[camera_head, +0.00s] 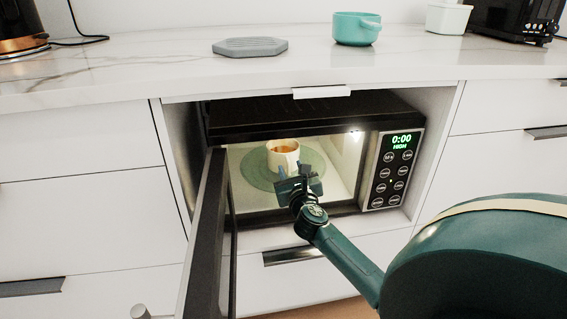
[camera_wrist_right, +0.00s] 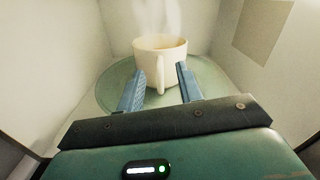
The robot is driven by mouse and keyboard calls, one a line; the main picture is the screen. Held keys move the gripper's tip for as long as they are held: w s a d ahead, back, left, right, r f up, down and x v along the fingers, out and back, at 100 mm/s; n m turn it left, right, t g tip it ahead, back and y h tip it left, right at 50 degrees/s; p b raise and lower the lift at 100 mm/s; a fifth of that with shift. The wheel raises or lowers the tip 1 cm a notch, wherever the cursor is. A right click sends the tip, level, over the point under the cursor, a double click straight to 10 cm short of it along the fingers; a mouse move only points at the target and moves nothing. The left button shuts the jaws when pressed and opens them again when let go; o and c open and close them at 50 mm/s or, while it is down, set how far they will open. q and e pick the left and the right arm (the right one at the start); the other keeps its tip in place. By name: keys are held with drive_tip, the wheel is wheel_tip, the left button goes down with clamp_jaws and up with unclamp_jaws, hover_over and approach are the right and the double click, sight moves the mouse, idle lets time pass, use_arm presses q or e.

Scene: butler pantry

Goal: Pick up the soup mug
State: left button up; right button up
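The soup mug (camera_head: 283,157) is cream-coloured, upright, and holds an orange-brown liquid. It stands on the round green turntable (camera_head: 256,178) inside the open microwave (camera_head: 292,217). In the right wrist view the mug (camera_wrist_right: 172,52) gives off steam, and its handle points toward my gripper. My right gripper (camera_head: 299,180) reaches into the microwave opening, in front of the mug. In the right wrist view its blue fingers (camera_wrist_right: 160,80) are open, one on each side of the handle, with gaps showing. My left gripper is not in view.
The microwave door (camera_head: 207,240) hangs open on the left. The microwave's side walls are close around my gripper. On the counter (camera_head: 180,55) above are a teal mug (camera_head: 352,29), a grey trivet (camera_head: 250,47), a white container (camera_head: 447,19) and a black appliance (camera_head: 508,17).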

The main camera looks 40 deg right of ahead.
sight(284, 159)
drive_tip(key=shift+x, duration=0.75)
drive_tip(key=shift+w+d+b, duration=0.15)
drive_tip(key=shift+w+b, duration=0.2)
drive_tip(key=shift+w+d, duration=0.1)
drive_tip(key=shift+w, duration=0.05)
drive_tip(key=c, duration=0.6)
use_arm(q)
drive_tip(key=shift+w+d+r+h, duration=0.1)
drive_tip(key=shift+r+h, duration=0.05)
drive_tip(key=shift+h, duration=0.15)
use_arm(e)
clamp_jaws()
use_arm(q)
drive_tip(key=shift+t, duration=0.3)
